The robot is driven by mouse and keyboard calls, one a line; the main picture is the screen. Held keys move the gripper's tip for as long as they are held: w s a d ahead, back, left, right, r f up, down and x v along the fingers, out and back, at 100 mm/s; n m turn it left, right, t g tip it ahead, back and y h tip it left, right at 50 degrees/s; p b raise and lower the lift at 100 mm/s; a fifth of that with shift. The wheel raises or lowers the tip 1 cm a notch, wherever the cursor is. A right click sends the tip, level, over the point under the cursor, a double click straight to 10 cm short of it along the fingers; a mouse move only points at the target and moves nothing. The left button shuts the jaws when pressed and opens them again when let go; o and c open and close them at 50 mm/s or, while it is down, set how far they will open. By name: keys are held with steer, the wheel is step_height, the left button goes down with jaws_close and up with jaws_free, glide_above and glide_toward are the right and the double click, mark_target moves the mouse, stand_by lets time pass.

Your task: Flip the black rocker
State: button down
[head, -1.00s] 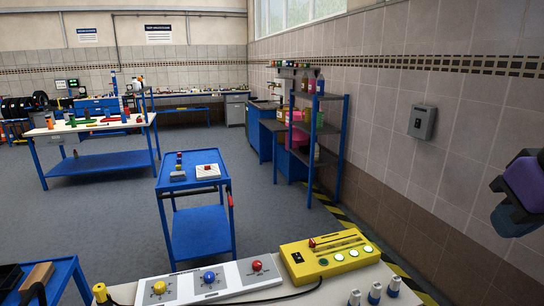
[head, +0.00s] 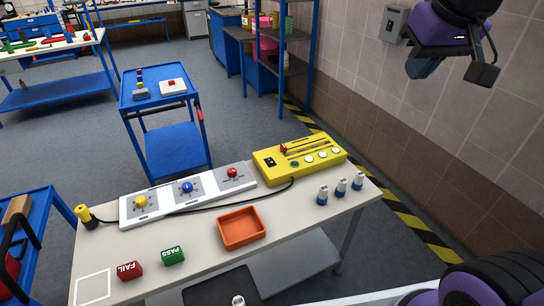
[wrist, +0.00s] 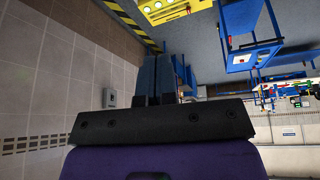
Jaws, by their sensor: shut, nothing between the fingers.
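The black rocker (head: 270,162) is a small dark switch at the left end of the yellow box (head: 331,157), which lies at the back of the white table (head: 190,247). Which way the rocker is tipped is too small to tell. My gripper (head: 420,68) is high at the upper right in the head view, far from the yellow box. Its fingers (wrist: 157,68) are shut together and empty in the wrist view. The yellow box (wrist: 176,8) is partly cut off at the top there.
White panels with a yellow, a blue and a red knob (head: 232,172) stand left of the yellow box. Several small bottles (head: 341,187) stand right, and an orange tray (head: 241,228) lies in front. The tiled wall is at right.

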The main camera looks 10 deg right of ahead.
steer(key=w+a+f, duration=0.1)
steer(key=w+a, duration=0.1)
steer(key=w, duration=0.5)
steer(key=w+a+f, duration=0.1)
steer(key=w+f, duration=0.1)
steer(key=w, duration=0.5)
steer(key=n+g+y, duration=0.1)
steer(key=n+g, duration=0.1)
steer(key=n, duration=0.1)
glide_above(272, 161)
steer(key=s, duration=0.3)
step_height(272, 161, down, 35)
steer(key=shift+w+d+f, duration=0.15)
steer(key=shift+d+f, duration=0.05)
steer(key=shift+d, duration=0.1)
steer(key=x, duration=0.8)
steer(key=s+x, duration=0.1)
steer(key=x, duration=0.4)
steer(key=shift+s+d+f, duration=0.1)
steer(key=shift+d+f, duration=0.05)
steer(key=shift+f, duration=0.4)
